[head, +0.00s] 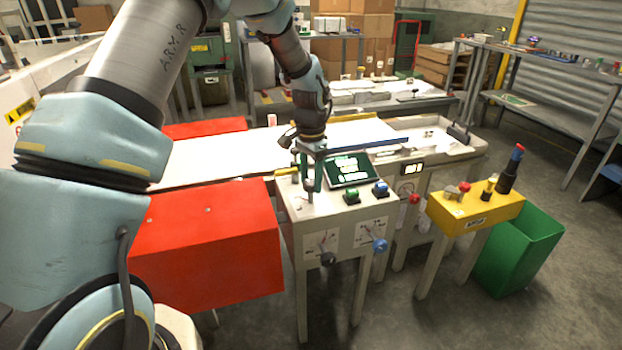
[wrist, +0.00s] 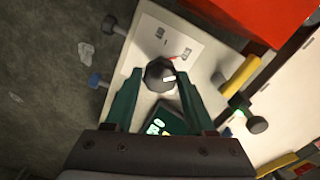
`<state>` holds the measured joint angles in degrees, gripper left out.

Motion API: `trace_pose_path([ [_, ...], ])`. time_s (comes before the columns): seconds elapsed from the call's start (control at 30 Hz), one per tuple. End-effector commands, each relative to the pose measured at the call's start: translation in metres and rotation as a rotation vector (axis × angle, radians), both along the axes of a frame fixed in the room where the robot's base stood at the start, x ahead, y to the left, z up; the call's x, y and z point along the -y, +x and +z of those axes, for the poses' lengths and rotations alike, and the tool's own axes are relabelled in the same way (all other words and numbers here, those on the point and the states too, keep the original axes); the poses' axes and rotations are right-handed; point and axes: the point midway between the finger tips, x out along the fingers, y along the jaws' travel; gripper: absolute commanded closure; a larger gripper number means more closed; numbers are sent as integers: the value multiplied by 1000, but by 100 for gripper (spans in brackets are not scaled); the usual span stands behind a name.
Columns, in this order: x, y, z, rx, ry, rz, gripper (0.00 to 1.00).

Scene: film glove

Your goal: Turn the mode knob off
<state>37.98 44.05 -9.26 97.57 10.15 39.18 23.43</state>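The mode knob (wrist: 158,74) is a dark round knob with a white pointer mark, on a pale panel (wrist: 200,50) of the control desk. In the head view my gripper (head: 310,185) points down over the left of the desk top (head: 330,207) and mostly hides the knob.
A lit screen (head: 348,170), a green button (head: 352,195) and a blue button (head: 380,188) sit right of my gripper. A black knob (head: 328,260) and a blue knob (head: 379,246) stick out of the desk front. A red box (head: 205,245) stands close left.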

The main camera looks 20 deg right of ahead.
Motion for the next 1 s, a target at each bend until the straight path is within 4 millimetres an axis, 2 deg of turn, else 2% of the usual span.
trace_pose_path([
  [0.07,0,0,0,0,0,0,55],
  [0.47,0,0,0,-1,0,0,100],
  [0.77,0,-1,0,-1,0,26,100],
  [1.0,0,0,0,1,1,146,100],
])
